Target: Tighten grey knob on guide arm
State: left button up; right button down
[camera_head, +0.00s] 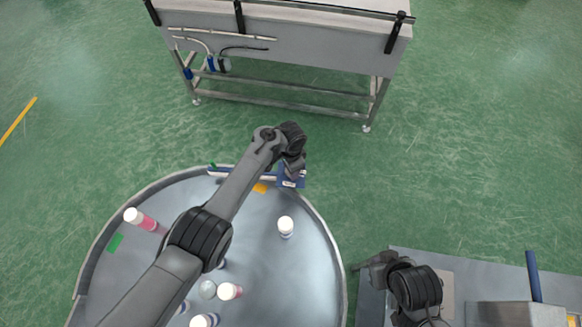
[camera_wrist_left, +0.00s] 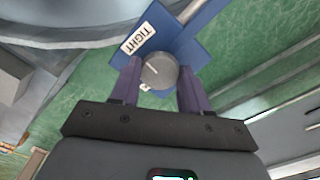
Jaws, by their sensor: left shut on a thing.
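The grey knob (camera_wrist_left: 159,70) sits on a blue block (camera_wrist_left: 205,42) of the guide arm, beside a white label reading TIGHT (camera_wrist_left: 138,38). A pale line marks the knob's face, pointing towards the label side. My left gripper (camera_wrist_left: 159,76) has its two fingers on either side of the knob and is shut on it. In the head view my left gripper (camera_head: 297,165) is at the blue block (camera_head: 291,181) on the turntable's far rim; the knob is hidden there. My right gripper (camera_head: 366,266) is at the lower right, away from the knob; its jaws are unclear.
The round turntable (camera_head: 300,270) carries several white-capped bottles, one (camera_head: 286,226) right of my left arm. A conveyor table (camera_head: 290,48) stands at the back. A grey machine bench (camera_head: 480,262) is at the lower right. Green floor between them is clear.

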dwell(0.3)
pick_arm(q)
jog(key=o, duration=1.1)
jog(key=shift+c, duration=0.2)
jog(key=shift+r, duration=0.1)
notch_tip(320, 180, up, 11)
jog(key=p, duration=0.2)
jog(key=shift+f, duration=0.2)
